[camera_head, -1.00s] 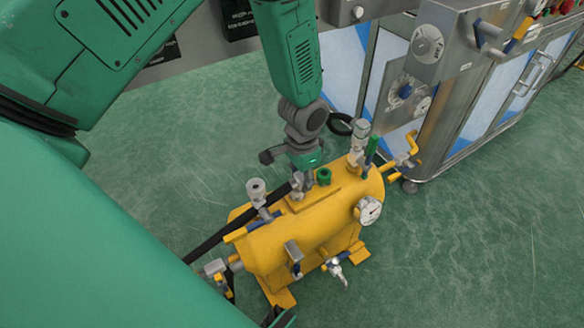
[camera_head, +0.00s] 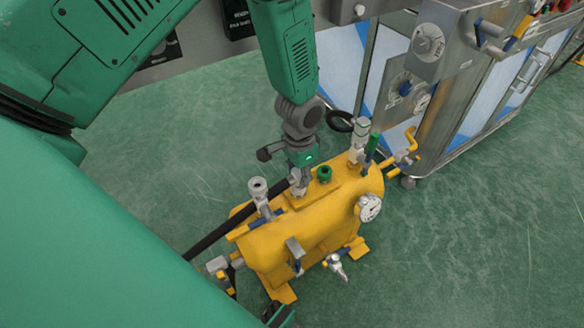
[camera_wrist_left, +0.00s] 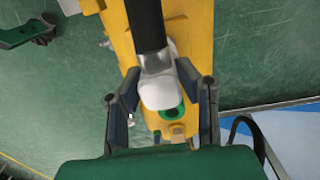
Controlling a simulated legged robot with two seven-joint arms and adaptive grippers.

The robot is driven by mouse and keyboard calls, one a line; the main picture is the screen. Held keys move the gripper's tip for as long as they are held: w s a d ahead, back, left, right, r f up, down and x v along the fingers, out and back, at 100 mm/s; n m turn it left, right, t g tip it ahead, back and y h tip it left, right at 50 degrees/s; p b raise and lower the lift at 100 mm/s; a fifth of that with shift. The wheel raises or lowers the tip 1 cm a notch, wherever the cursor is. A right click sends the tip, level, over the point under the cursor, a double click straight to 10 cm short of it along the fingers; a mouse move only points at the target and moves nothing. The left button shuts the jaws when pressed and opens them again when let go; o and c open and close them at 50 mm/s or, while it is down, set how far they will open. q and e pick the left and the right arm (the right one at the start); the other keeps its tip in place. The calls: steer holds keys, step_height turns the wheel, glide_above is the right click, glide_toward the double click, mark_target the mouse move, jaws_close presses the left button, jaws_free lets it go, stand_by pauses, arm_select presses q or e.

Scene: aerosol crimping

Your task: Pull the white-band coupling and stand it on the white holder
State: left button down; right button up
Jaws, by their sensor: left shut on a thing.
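My left gripper (camera_head: 300,180) is over the top of the yellow tank (camera_head: 325,222). In the left wrist view, my left gripper (camera_wrist_left: 164,104) has its fingers on either side of a white-banded coupling (camera_wrist_left: 158,92) and is shut on it. A black hose (camera_wrist_left: 146,25) runs from the coupling. In the head view the coupling is small and mostly hidden by the gripper; I cannot tell whether it is seated on the tank or clear of it. A green-rimmed port (camera_head: 325,174) sits right beside the gripper. I cannot pick out the white holder. My right gripper is not recognisable.
Metal fittings (camera_head: 259,195) and (camera_head: 360,138) stand up from the tank top near the gripper. A pressure gauge (camera_head: 370,207) is on the tank's right end. A steel cabinet (camera_head: 400,100) stands behind at right. The green floor (camera_head: 480,235) at right is clear.

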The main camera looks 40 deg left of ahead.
arm_select(q)
steer(key=shift+w+d, duration=0.15)
steer(key=shift+d, duration=0.45)
steer(key=shift+s+a, duration=0.25)
steer(key=shift+a, duration=0.7)
steer(key=shift+s+a+p, duration=0.1)
steer(key=shift+a+p, duration=0.25)
steer(key=shift+a, duration=0.5)
steer(key=shift+d, duration=1)
steer(key=shift+a+f, duration=0.2)
steer(key=shift+a, duration=0.15)
steer(key=shift+s+a+f, duration=0.1)
steer(key=shift+a+f, duration=0.2)
steer(key=shift+a, duration=0.5)
steer(key=shift+d+f, duration=0.2)
steer(key=shift+d, duration=1)
steer(key=shift+a+r+t+y, duration=0.15)
steer(key=shift+t+y, duration=0.15)
steer(key=shift+y, duration=0.4)
steer(key=shift+a, duration=0.45)
arm_select(e)
steer(key=shift+a+r, duration=0.2)
steer(key=shift+r, duration=0.25)
